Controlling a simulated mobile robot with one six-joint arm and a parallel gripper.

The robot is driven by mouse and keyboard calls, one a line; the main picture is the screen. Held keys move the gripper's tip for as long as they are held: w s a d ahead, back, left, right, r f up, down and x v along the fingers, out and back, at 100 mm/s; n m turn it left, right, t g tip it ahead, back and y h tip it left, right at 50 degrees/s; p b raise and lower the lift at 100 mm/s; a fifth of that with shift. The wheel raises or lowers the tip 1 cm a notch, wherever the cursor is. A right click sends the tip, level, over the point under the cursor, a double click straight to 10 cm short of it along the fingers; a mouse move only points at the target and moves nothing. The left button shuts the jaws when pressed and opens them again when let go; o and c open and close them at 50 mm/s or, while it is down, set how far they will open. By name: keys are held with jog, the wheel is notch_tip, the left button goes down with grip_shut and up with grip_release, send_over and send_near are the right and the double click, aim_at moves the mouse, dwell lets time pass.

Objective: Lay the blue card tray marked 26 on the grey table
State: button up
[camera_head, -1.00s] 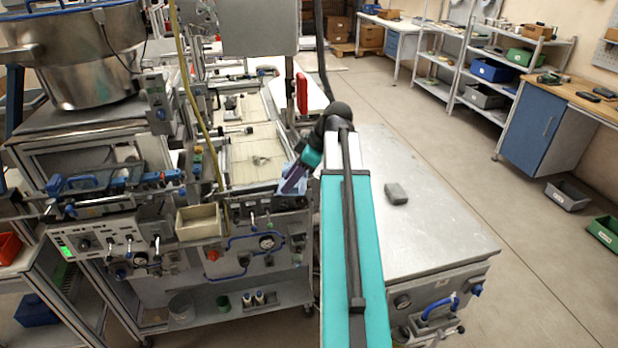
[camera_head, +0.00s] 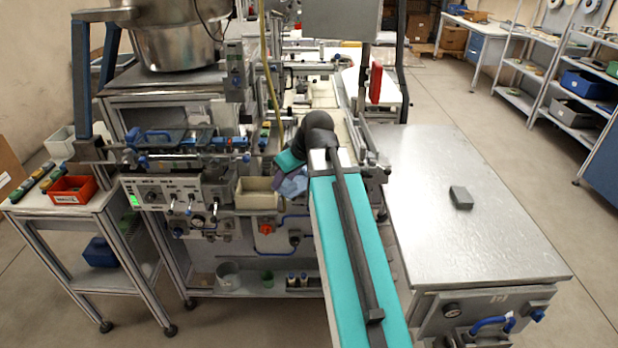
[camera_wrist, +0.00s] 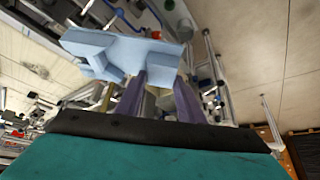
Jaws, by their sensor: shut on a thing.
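A light blue card tray (camera_wrist: 121,50) is between the purple fingers of my gripper (camera_wrist: 160,95) in the wrist view, which are shut on it. It appears tilted, and no number on it can be read. In the head view the tray (camera_head: 293,186) shows only partly, behind my arm and in front of the machine. There, my gripper (camera_head: 281,172) is largely hidden by my wrist. The grey table (camera_head: 420,160) stands to the right of my arm, with a bare metal top. The tray is off to the left of it, apart from it.
A small dark grey block (camera_head: 461,197) lies on the grey table; the top around it is clear. A machine with a beige bin (camera_head: 257,194) stands left of my arm. A side table with a red bin (camera_head: 73,190) is at far left. Shelves (camera_head: 560,75) stand at the back right.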

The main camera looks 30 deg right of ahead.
jog(key=w+a+m+h+b, duration=0.1)
jog(key=w+a+m+b, duration=0.1)
jog(key=a, duration=1.3)
jog(key=shift+w+a+f+m+t+h+b, duration=0.3)
jog(key=shift+w+a+f+m+h+b, duration=0.1)
jog(key=shift+m+b, duration=0.2)
jog(key=shift+d, duration=0.1)
